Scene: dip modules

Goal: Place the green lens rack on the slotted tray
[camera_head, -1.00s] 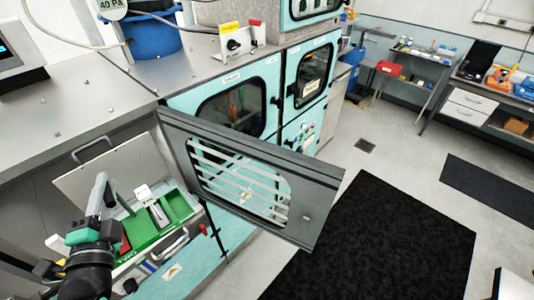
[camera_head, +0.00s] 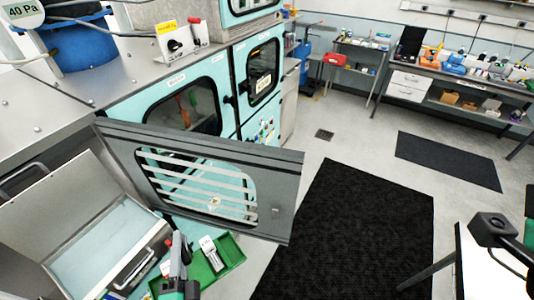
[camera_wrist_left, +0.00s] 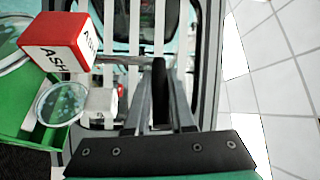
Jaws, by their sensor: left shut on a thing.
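A green rack or bin (camera_head: 228,250) sits in front of the open slatted door in the head view, with a white labelled piece (camera_head: 211,255) in it. In the left wrist view the green body (camera_wrist_left: 22,130) is at the left, with a round clear lens (camera_wrist_left: 60,103) at its edge. I cannot make out the slotted tray for certain.
The grey door (camera_head: 268,165) with white slats stands open close behind the gripper. A pale-blue basin (camera_head: 100,250) with a raised metal lid (camera_head: 50,215) lies left. A red-and-white ASH block (camera_wrist_left: 58,42) is near the lens. A black mat (camera_head: 350,235) covers floor at right.

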